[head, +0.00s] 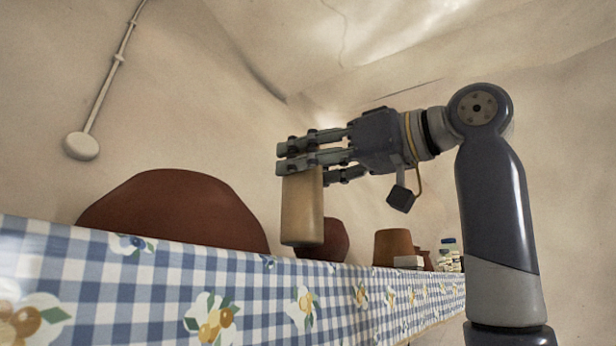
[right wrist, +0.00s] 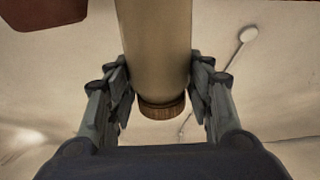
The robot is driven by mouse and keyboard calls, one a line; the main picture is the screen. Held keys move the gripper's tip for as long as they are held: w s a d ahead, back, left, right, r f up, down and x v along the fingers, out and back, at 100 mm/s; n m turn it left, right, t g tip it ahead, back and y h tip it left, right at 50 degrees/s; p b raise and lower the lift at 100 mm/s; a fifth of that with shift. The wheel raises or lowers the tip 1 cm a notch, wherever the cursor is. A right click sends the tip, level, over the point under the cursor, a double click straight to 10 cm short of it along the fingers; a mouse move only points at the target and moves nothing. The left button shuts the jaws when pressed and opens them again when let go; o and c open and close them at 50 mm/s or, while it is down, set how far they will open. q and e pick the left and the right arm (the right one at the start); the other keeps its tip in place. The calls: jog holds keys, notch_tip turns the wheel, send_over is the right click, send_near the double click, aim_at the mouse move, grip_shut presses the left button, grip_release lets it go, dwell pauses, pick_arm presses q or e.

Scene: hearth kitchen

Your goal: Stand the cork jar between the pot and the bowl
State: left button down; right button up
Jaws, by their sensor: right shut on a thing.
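The cork jar (head: 302,208) is a tall tan cylinder, held upright with its lower end near the cloth edge; I cannot tell whether it touches. My right gripper (head: 288,157) is shut on its upper part. In the right wrist view, the fingers (right wrist: 160,80) flank the jar (right wrist: 157,45) and its brown cork (right wrist: 162,106) shows. A large red-brown rounded vessel (head: 170,210) stands left of the jar. A smaller red-brown rounded vessel (head: 336,240) is partly hidden behind the jar. I cannot tell which is pot or bowl. My left gripper is out of view.
A blue-and-white checked cloth (head: 240,290) with flowers covers the shelf and hangs over its front. Farther right stand a brown tapered vessel (head: 392,243), a small white box (head: 408,262) and small bottles (head: 449,255). The wall is behind.

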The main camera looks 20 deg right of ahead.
aim_at(302, 193)
jog(key=shift+w+f, duration=0.1)
jog(key=shift+f, duration=1.15)
jog(key=shift+f, duration=0.1)
jog(key=o, duration=1.4)
